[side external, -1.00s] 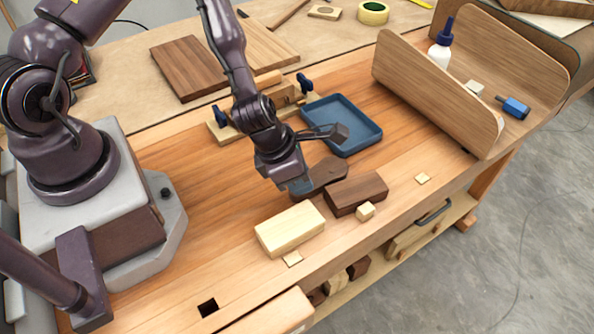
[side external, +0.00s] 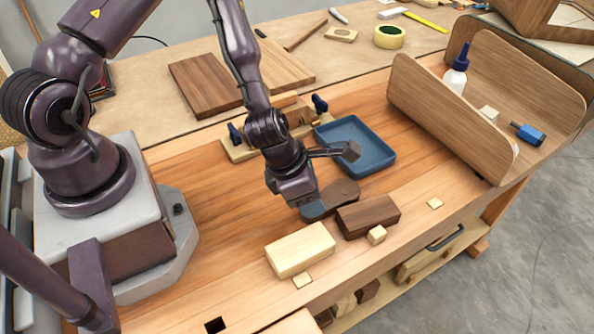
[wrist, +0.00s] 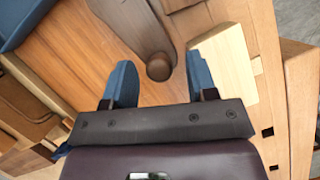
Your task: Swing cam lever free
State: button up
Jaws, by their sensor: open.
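The cam lever appears to be the dark brown wooden piece (side external: 341,191) with a rounded end, lying on the bench beside a dark block (side external: 368,216). In the wrist view the lever (wrist: 135,25) runs down toward a round wooden knob (wrist: 158,68). My gripper (side external: 310,208) is low over the near end of this piece. In the wrist view its two blue fingers are apart, with the knob between their tips (wrist: 160,72) and visible gaps on both sides. The side view hides most of the knob end behind my gripper.
A pale block (side external: 301,250) lies close in front of my gripper; it also shows by the right finger (wrist: 228,62). Small pale cubes and chips lie nearby. A blue tray (side external: 382,166) and a clamp fixture (side external: 238,150) stand behind. A curved wooden form (side external: 450,118) is at right.

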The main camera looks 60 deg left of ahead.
jog(key=v, duration=1)
jog(key=shift+r, duration=0.3)
jog(key=shift+s, duration=0.1)
